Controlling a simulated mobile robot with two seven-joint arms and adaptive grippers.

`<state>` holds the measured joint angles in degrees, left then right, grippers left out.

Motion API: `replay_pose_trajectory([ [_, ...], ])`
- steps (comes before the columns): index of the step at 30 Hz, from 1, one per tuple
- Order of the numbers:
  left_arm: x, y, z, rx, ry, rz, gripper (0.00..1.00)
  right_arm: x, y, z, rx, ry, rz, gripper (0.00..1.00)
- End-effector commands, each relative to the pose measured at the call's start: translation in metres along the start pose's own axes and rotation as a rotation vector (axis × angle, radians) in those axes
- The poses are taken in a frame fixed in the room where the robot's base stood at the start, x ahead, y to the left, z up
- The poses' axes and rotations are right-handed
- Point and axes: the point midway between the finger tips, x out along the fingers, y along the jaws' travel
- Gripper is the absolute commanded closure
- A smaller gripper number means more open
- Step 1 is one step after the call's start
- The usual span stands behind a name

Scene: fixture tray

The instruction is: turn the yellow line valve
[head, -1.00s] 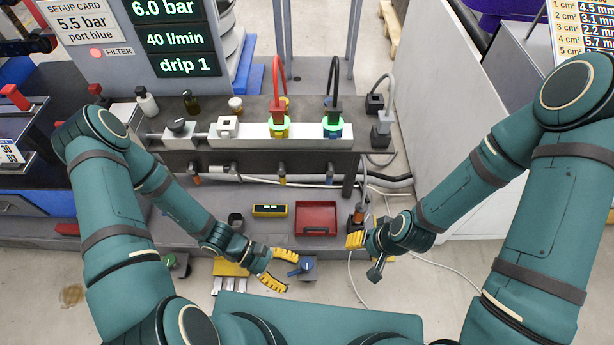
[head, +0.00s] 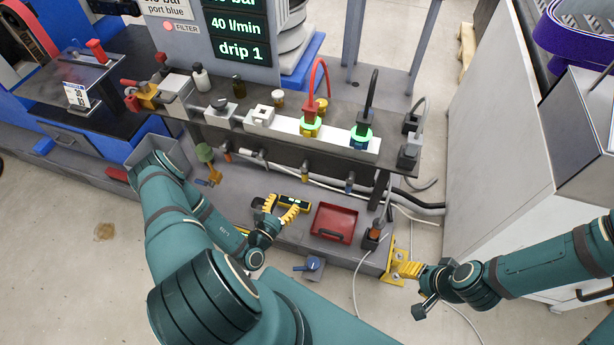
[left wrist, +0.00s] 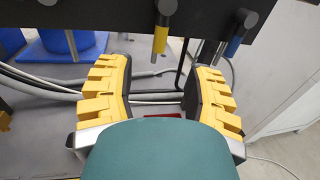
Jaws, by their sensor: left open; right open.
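The yellow line valve, as far as I can tell, is the yellow-tipped stub (head: 305,169) hanging from a dark fitting under the bench front. It also shows at the top of the left wrist view (left wrist: 160,38), hanging straight down. A blue-tipped one (head: 350,183) hangs to its right, with an orange-tipped one to its left. My left gripper (head: 279,209) is open and empty, below and in front of the yellow stub and apart from it. In the left wrist view its fingers (left wrist: 162,75) stand either side of the stub's line. My right gripper (head: 407,270) is open at the lower right.
A yellow instrument (head: 294,201) lies just beyond my left gripper. A red tray (head: 334,222) sits on the lower shelf to the right. A blue-handled knob (head: 312,263) is in front. Cables and hoses run under the bench. A yellow bracket (head: 391,264) is beside my right gripper.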

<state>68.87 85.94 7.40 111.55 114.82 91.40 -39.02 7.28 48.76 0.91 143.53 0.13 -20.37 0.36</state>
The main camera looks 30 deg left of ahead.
Motion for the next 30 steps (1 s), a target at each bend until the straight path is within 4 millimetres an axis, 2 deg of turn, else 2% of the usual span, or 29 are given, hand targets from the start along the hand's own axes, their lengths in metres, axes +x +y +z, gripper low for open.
replay_pose_trajectory([
  [9, 0.063, -0.002, 0.000, 0.001, -0.004, -0.006, 0.48, 0.007, 0.003, 0.003, -0.002, -0.006, -0.001, 0.53],
  [16, 0.101, -0.002, 0.000, 0.001, -0.003, -0.006, 0.48, 0.012, 0.004, 0.005, -0.003, -0.011, -0.001, 0.53],
  [21, 0.115, -0.001, 0.000, 0.000, -0.001, -0.005, 0.48, 0.013, 0.005, 0.006, -0.004, -0.013, -0.001, 0.53],
  [30, 0.119, -0.002, 0.001, -0.001, -0.001, -0.005, 0.48, 0.013, 0.005, 0.006, -0.004, -0.014, -0.001, 0.53],
])
